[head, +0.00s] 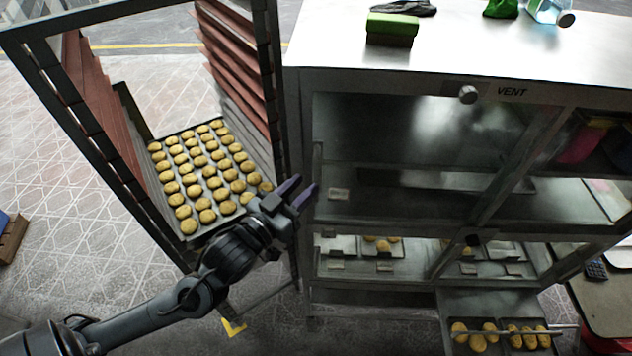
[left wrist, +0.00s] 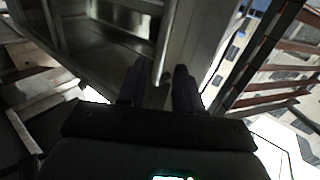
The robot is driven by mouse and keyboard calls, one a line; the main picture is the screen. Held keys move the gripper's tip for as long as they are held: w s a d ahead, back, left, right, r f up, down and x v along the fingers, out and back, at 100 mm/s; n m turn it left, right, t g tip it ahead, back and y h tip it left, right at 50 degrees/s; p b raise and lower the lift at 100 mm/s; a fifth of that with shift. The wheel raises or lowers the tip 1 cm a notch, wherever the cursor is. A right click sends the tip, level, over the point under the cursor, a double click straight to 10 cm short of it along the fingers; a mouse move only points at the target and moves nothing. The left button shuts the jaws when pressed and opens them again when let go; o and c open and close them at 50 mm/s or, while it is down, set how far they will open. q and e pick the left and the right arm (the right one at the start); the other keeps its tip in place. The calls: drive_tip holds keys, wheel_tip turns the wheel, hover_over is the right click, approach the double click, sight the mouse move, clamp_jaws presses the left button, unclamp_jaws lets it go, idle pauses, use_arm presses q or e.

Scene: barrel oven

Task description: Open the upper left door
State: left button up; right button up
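The oven's upper left door (head: 400,130) is a dark glass panel in a metal frame under the VENT label, and it looks closed. Its thin upright handle (head: 317,172) runs along the door's left edge. My left gripper (head: 301,191) is open, its two purple fingers pointing at this edge. In the left wrist view the handle (left wrist: 166,40) is a pale bar reaching down between the two spread fingertips of the gripper (left wrist: 158,75). The fingers are not closed on it; I cannot tell if either touches it. My right gripper is out of view.
A rack with a tray of buns (head: 205,180) stands close left of the oven, beside my left arm. A lower compartment (head: 375,250) holds trays. A pulled-out tray with rolls (head: 500,338) sticks out below. A green sponge (head: 391,25) lies on the oven top.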

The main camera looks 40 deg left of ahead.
sight(314, 176)
use_arm(q)
drive_tip(key=w+p, duration=0.1)
drive_tip(key=w, duration=0.2)
drive_tip(key=shift+w+a+r, duration=0.1)
drive_tip(key=shift+w+a, duration=0.05)
drive_tip(key=shift+w, duration=0.2)
drive_tip(key=shift+w+p, duration=0.35)
drive_tip(key=shift+w, duration=0.45)
clamp_jaws()
